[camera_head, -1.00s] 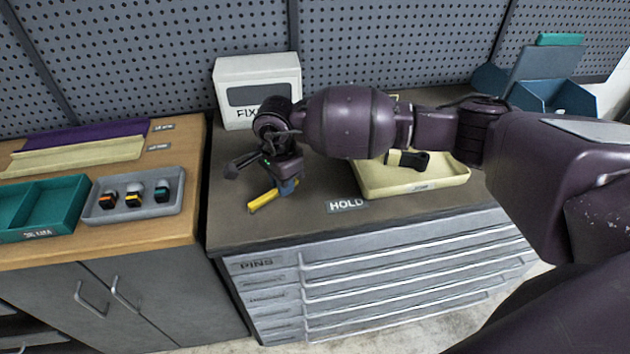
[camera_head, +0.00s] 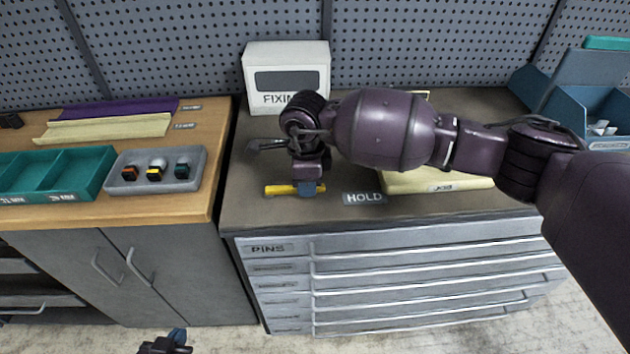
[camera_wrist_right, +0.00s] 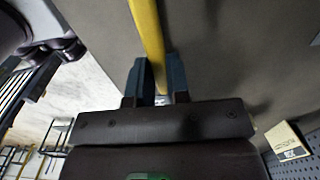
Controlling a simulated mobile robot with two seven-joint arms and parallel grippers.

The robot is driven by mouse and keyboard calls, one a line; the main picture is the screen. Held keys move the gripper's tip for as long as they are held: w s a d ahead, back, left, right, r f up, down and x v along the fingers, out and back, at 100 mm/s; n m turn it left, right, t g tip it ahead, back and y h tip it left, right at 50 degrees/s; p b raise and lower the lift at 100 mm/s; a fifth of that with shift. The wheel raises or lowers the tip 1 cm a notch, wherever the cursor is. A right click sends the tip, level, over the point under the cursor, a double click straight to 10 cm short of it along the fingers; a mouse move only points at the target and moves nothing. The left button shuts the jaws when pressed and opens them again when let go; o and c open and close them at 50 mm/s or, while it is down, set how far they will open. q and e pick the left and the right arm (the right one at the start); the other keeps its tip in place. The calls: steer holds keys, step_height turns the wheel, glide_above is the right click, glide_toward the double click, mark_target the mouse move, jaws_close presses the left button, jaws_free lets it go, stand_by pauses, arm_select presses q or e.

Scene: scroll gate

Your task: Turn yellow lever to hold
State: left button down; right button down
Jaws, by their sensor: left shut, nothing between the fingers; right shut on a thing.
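The yellow lever (camera_head: 281,190) lies low over the dark bench top, running nearly level across the picture to the left of the HOLD label (camera_head: 365,198). My right gripper (camera_head: 311,188) is shut on the yellow lever, at its right part. In the right wrist view the lever (camera_wrist_right: 147,35) runs down between the two blue fingers. The lever's pivot is hidden or cannot be made out. My left gripper (camera_head: 177,337) is shut and empty at the bottom edge, in front of the cabinets.
A white box marked FIXIN (camera_head: 287,70) stands behind my right wrist. A cream tray (camera_head: 440,185) lies partly under my right arm. A grey tray (camera_head: 188,182) with small parts and a teal tray (camera_head: 60,190) sit on the wooden bench. A blue bin (camera_head: 575,100) stands at right.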

steer(key=c, duration=1.1)
jaws_free()
step_height(320, 180, up, 11)
steer(key=shift+f, duration=0.1)
